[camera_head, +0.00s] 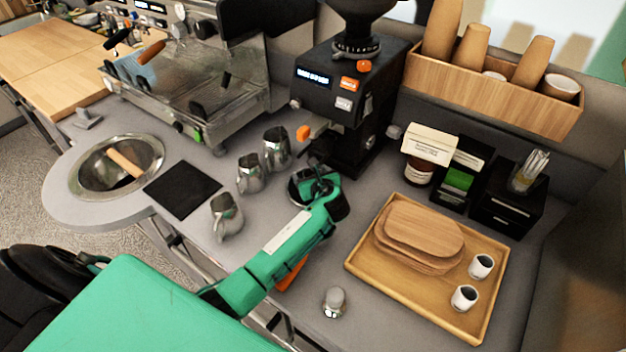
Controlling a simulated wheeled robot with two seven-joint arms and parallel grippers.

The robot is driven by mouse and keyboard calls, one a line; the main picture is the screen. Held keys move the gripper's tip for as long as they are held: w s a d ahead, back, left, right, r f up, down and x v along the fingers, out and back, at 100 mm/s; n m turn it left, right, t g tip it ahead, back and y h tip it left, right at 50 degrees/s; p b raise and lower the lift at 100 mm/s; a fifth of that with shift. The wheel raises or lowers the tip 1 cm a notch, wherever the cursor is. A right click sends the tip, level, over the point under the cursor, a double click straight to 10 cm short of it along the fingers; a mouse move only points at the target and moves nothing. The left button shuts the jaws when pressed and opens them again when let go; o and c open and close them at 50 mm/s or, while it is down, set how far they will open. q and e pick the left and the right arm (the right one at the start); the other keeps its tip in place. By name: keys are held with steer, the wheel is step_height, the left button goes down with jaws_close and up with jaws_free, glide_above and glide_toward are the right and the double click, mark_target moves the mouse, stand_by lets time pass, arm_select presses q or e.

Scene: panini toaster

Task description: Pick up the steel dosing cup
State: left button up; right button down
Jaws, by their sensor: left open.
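My left arm reaches in from the lower left, and its black gripper (312,182) is over the counter in front of the grinder. The jaws are open. A round steel vessel (296,190), which looks like the steel dosing cup, shows just at and beneath the gripper. The gripper and wrist hide much of it, and I cannot tell whether the fingers touch it or straddle it. Steel milk pitchers stand to its left: one nearer (226,216), one in the middle (249,174) and one farther back (276,150). My right gripper is not in view.
The black grinder (345,100) stands right behind the gripper. A wooden tray (372,268) with boards and two small cups is at the right. A small steel piece (335,302) stands near the front edge. A black mat (182,190) and round sink (95,180) are at left.

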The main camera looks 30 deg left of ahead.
arm_select(q)
steer(key=c, duration=1.1)
steer(key=shift+c, duration=0.6)
steer(key=shift+a+r, duration=0.1)
